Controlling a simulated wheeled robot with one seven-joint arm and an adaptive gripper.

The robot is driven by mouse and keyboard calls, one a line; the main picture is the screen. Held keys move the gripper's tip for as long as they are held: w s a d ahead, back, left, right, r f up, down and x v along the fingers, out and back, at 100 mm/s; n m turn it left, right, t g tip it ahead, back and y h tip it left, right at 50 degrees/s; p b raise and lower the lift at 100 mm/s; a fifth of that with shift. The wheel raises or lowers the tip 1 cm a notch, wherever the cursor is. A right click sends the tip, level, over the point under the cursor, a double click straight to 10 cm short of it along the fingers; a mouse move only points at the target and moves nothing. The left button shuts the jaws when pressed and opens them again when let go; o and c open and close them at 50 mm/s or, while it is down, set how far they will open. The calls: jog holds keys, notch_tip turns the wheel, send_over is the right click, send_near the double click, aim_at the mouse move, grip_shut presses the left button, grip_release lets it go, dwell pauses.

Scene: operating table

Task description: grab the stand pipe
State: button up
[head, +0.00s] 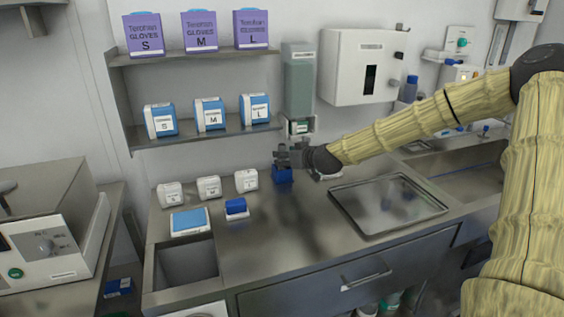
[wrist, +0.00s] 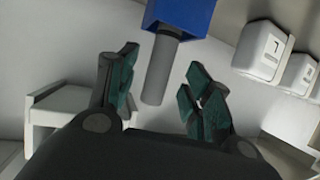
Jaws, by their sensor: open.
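The stand pipe, a grey cylinder (wrist: 162,70) rising from a blue block, shows in the wrist view, where the picture appears upside down. In the head view its blue block (head: 283,175) sits on the steel counter below my gripper, and the grey pipe is hard to make out there. My gripper (head: 284,156) also shows in the wrist view (wrist: 161,66). It is open, with one dark green-padded finger on each side of the pipe. Gaps show between both fingers and the pipe. Whether the fingers reach fully past it in depth I cannot tell.
Three small white boxes (head: 209,187) and a blue-and-white item (head: 236,208) stand to the left. A soap dispenser (head: 299,82) hangs close behind my gripper. A steel tray (head: 341,207) lies to the right. The counter in front of the blue block is clear.

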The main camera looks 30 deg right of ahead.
jog(key=shift+x, duration=1.9)
grip_shut()
